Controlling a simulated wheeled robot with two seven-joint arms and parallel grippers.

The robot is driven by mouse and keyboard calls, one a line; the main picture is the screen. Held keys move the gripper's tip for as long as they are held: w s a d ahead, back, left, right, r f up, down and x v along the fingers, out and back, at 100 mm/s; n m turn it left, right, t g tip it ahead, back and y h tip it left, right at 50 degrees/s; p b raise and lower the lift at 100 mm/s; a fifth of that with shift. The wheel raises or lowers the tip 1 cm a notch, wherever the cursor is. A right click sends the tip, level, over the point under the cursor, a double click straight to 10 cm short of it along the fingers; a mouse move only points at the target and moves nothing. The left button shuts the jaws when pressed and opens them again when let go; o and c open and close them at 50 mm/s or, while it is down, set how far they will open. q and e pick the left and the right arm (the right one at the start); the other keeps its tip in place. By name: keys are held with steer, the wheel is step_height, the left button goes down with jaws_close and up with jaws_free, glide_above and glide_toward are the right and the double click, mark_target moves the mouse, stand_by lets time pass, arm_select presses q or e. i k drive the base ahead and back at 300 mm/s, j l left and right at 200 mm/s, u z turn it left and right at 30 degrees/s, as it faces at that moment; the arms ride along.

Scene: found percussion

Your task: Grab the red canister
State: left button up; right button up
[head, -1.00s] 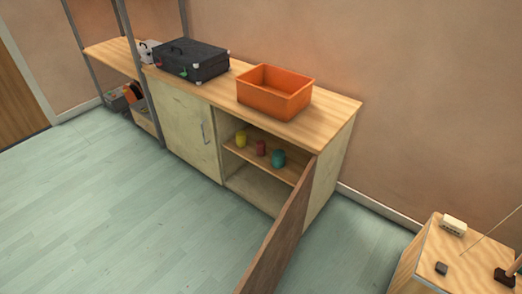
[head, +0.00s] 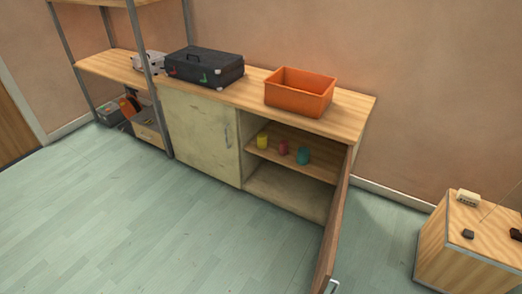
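The red canister (head: 283,147) stands upright on the inner shelf (head: 316,166) of the low cabinet. It is between a yellow canister (head: 262,141) on its left and a teal canister (head: 303,155) on its right, with small gaps. The cabinet's right door (head: 334,222) stands wide open towards me, and the left door (head: 200,133) is closed. Neither of my grippers is in view.
An orange bin (head: 299,93) and a black case (head: 203,68) sit on the cabinet top. A metal-framed shelf unit (head: 142,80) stands at the left. A wooden box (head: 462,250) with small items is at the right. The floor (head: 150,220) before the closed door is clear.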

mark_target(283, 145)
steer(key=i+j, duration=0.2)
steer(key=j, duration=0.15)
steer(key=i+j, duration=0.25)
steer(key=j, duration=0.15)
steer(key=i+j, duration=0.2)
steer(key=j, duration=0.15)
steer(key=i+j, duration=0.25)
steer(key=j, duration=0.15)
